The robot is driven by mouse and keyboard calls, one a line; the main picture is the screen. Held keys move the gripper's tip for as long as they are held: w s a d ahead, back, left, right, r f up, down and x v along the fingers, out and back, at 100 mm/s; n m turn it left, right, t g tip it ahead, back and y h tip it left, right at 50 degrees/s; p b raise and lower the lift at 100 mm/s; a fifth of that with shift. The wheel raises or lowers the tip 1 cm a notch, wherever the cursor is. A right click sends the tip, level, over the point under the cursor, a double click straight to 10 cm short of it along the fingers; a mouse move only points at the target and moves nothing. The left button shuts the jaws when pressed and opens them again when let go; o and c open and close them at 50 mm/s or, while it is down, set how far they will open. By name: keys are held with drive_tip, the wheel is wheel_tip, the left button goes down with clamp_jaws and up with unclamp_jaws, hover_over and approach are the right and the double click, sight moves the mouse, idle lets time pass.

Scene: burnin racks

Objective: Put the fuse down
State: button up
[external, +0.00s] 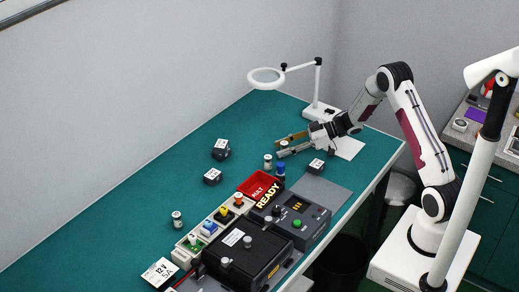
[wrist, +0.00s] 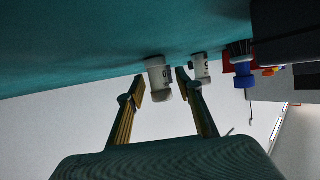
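A small white fuse marked 10 (wrist: 159,76) shows in the wrist view between my two fingertips, with a narrow gap on each side. Its far end appears to meet the green bench top. My gripper (wrist: 162,87) is open around it, apart from it as far as I can see. In the external view my gripper (external: 280,145) is low over the far part of the bench, and the fuse (external: 284,147) shows between the fingers, partly hidden. A second fuse, marked 5 (wrist: 202,68), stands just right of my right finger in the wrist view.
A blue-capped part (external: 281,169) and a red tray (external: 259,186) lie near my gripper. The magnifier lamp (external: 318,90) stands behind.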

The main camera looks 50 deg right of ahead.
drive_tip(key=shift+r, duration=0.2)
drive_tip(key=v, duration=1.2)
drive_tip(key=shift+f, duration=0.1)
idle(0.4)
